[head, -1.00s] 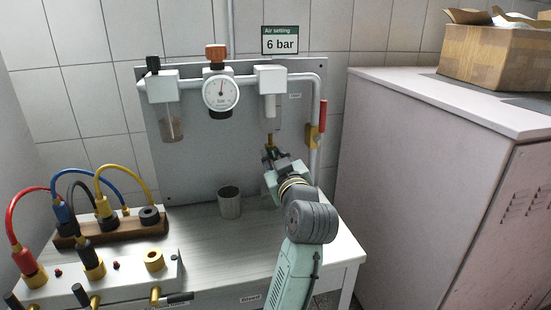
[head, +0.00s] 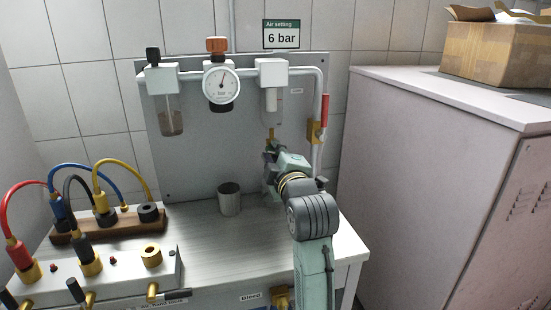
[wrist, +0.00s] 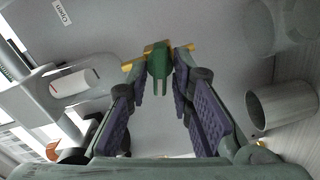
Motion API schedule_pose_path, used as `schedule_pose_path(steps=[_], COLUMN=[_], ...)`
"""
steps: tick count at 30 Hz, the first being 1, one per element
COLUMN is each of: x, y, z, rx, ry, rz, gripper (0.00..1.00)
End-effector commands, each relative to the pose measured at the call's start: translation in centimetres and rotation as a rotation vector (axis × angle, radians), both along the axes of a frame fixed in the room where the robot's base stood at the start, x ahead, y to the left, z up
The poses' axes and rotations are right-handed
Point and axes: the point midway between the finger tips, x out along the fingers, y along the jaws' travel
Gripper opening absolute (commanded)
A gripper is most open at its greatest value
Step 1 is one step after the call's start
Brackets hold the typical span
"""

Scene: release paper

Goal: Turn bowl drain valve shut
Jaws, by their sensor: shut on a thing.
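A clear filter bowl (head: 271,106) hangs under the white right-hand unit on the grey back panel. A brass drain fitting (head: 271,134) sits at its bottom, and its brass part also shows in the wrist view (wrist: 131,67). A green valve handle (wrist: 160,64) is on the brass fitting. My gripper (head: 270,149) is just below the bowl. In the wrist view its purple-padded fingers (wrist: 163,60) reach either side of the green handle and are shut on it. In the head view the gripper hides most of the valve.
A metal cup (head: 229,199) stands on the bench left of my arm. A red-handled valve (head: 324,112) is on the pipe to the right. Another bowl (head: 171,122) with brownish liquid and a gauge (head: 221,85) are to the left. Coloured hoses (head: 90,168) fill the left bench.

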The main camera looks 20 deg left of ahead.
Motion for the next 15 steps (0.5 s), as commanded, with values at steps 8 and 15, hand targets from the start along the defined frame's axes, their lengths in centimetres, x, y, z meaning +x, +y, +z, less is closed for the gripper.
schedule_pose_path(steps=[8,15], x=[-0.02,-0.05], y=[0.01,0.09], z=[-0.40,-0.38], rx=[-0.167,-0.247], ry=[-0.109,-0.163], rz=[0.001,0.003], gripper=[0.00,0.00])
